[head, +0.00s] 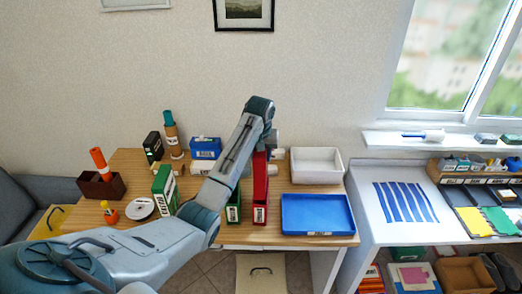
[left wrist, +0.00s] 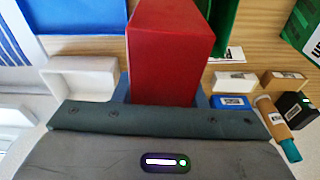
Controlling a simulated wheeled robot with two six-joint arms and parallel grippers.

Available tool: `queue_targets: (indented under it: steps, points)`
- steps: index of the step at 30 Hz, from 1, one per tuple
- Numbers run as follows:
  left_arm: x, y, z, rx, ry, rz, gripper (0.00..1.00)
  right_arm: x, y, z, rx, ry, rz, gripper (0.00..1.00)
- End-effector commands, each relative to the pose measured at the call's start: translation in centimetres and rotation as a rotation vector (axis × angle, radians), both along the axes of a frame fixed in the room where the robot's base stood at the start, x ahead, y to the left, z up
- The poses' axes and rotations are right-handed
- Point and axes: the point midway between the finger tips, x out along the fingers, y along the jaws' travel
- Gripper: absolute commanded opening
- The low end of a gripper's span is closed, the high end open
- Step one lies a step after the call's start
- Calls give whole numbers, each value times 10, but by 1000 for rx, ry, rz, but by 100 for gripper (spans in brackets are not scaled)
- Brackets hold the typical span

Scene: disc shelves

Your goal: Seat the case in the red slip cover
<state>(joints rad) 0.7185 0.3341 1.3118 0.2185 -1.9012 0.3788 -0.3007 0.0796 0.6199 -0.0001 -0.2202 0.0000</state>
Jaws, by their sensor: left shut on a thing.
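My left gripper (left wrist: 163,98) is shut on a red case (left wrist: 167,65), which shows between its fingers in the left wrist view. In the head view the case (head: 261,172) is upright above the table, under my arm's wrist. Directly below it is the red slip cover (head: 260,213) with a white label. The two reds run together as one tall column, so I cannot tell how deep the case is in the cover. My arm hides the fingertips in the head view. My right gripper is not in view.
A green slip cover (head: 233,208) stands just left of the red one. A blue tray (head: 318,232) and a white bin (head: 335,174) are on the right. A green-and-white box (head: 165,186), a black box (head: 153,147) and a blue box (head: 206,154) stand farther left.

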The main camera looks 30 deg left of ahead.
Motion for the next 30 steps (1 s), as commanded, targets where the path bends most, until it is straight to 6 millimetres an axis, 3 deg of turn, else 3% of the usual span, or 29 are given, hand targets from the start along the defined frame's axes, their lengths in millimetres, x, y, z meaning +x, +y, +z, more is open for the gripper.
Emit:
queue_targets:
  steps: [6,30]
  points:
    - [0,0,-7,0,0,0,0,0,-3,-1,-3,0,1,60]
    - [0,0,-5,0,-1,0,0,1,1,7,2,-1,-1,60]
